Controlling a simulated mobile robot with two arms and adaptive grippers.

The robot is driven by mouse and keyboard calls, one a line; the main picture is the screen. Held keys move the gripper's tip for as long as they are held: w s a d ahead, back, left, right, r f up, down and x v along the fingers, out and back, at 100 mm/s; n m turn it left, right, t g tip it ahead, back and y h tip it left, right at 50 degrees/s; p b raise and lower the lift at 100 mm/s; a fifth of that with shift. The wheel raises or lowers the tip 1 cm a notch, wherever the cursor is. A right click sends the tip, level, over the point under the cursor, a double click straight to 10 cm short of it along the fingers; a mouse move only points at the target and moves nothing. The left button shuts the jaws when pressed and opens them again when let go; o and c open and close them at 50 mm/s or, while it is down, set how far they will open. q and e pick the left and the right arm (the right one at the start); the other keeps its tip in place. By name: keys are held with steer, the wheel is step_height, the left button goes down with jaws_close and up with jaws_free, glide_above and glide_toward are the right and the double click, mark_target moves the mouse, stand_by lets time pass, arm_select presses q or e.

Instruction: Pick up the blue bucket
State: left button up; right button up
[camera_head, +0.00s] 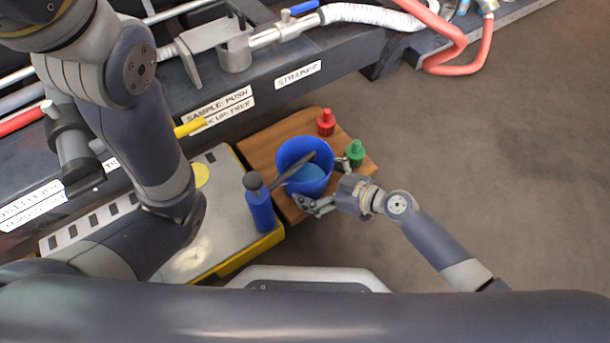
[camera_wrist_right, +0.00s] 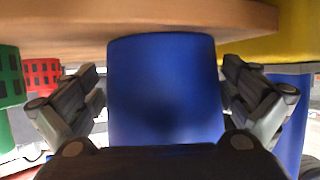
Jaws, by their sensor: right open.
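The blue bucket (camera_head: 291,160) stands upright on a wooden board, with a dark handled tool and something light blue inside it. My right gripper (camera_head: 328,187) reaches in from the right at the bucket's near right side. Its fingers are open, one on each side of the bucket. In the right wrist view the bucket (camera_wrist_right: 165,90) fills the space between the spread fingers of the gripper (camera_wrist_right: 166,92), with the board along the top of the picture. I cannot tell whether the fingers touch it. My left arm crosses the left of the head view; its gripper does not show.
A blue bottle (camera_head: 260,206) stands left of the bucket on a yellow-edged grey case (camera_head: 222,235). Pipes and a dark labelled frame (camera_head: 345,62) lie behind. The floor at right is clear.

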steer(key=x, duration=0.2)
steer(key=shift+w+a+f+b, duration=0.15)
steer(key=shift+a+f+b, duration=0.05)
steer(key=shift+a+b, duration=0.1)
steer(key=shift+d, duration=0.1)
steer(key=c, duration=0.8)
steer(key=shift+o, duration=0.2)
steer(key=shift+r, duration=0.1)
